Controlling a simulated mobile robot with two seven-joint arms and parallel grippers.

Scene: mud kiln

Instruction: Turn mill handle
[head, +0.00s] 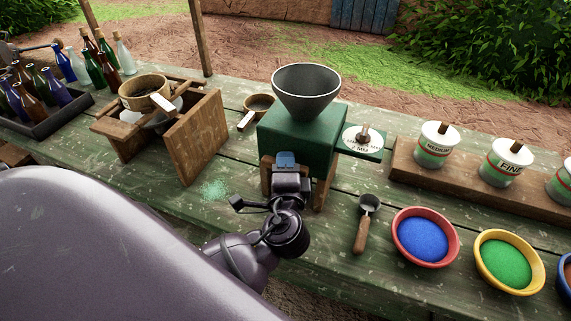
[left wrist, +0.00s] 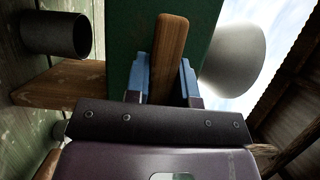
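The mill is a green box (head: 290,137) with a grey funnel-shaped hopper (head: 306,92) on top, standing on wooden legs on the table. In the head view my left gripper (head: 286,160) is at the front face of the mill and covers the handle. In the left wrist view the wooden mill handle (left wrist: 170,55) stands between the two blue fingers of my left gripper (left wrist: 163,77), which look closed against its sides. The green mill body (left wrist: 125,30) and pale hopper (left wrist: 235,55) are behind it. My right gripper is not in view.
A labelled dial plate (head: 362,140) juts from the mill's right side. A scoop (head: 363,222), a blue-powder bowl (head: 424,237) and a green-powder bowl (head: 505,260) lie to the right. A wooden sieve stand (head: 195,138) and bottles (head: 98,62) are left. A dark cylinder (left wrist: 55,35) shows in the wrist view.

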